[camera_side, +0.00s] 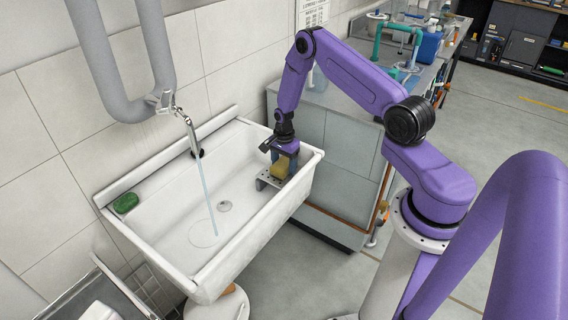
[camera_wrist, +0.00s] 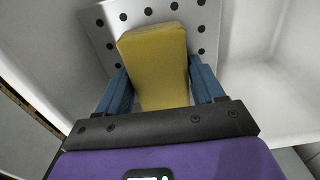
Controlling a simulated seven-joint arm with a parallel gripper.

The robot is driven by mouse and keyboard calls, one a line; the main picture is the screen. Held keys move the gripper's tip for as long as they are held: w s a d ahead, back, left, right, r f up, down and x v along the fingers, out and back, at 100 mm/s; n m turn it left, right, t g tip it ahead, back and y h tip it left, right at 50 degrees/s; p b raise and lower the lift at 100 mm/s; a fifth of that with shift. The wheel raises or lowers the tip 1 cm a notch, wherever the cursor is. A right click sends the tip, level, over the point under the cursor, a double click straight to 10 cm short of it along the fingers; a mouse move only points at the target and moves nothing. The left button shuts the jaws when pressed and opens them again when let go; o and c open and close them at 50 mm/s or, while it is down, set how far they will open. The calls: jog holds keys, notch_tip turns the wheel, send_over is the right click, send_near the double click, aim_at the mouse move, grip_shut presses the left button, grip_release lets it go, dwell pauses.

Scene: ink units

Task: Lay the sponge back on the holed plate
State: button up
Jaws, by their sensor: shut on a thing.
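The yellow sponge (camera_wrist: 155,62) is between the two blue fingers of my gripper (camera_wrist: 160,88) in the wrist view. In the side view the sponge (camera_side: 281,168) shows below my gripper (camera_side: 285,155), which is shut on it. The holed plate (camera_wrist: 206,22) is grey with dark round holes and lies behind the sponge in the wrist view. In the side view the plate (camera_side: 264,181) stands at the right end of the sink, and the sponge is over it. I cannot tell whether the sponge touches the plate.
The white sink (camera_side: 180,238) has a tap (camera_side: 188,127) with water running into its middle. A green object (camera_side: 126,203) lies on the sink's left back ledge. Grey cabinets (camera_side: 340,150) stand to the right. The sink floor left of the plate is clear.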

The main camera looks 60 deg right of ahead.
aim_at(284, 162)
jog(key=o, duration=0.9)
jog(key=shift+f, duration=0.1)
jog(key=shift+o, duration=0.2)
notch_tip(284, 162, up, 12)
jog(key=s+a+r+n, duration=0.5)
jog(key=a+r+n, duration=0.2)
jog(key=a, duration=0.3)
jog(key=s+a+r+n, duration=0.5)
jog(key=a+r+n, duration=0.25)
jog(key=a, duration=0.35)
jog(key=s+a+r+n, duration=0.1)
jog(key=s+r+n, duration=0.2)
jog(key=s+n, duration=0.5)
jog(key=s+a+r+n, duration=0.1)
jog(key=s+r+n, duration=0.2)
jog(key=s+n, duration=0.5)
jog(key=s, duration=0.6)
jog(key=shift+r, duration=0.15)
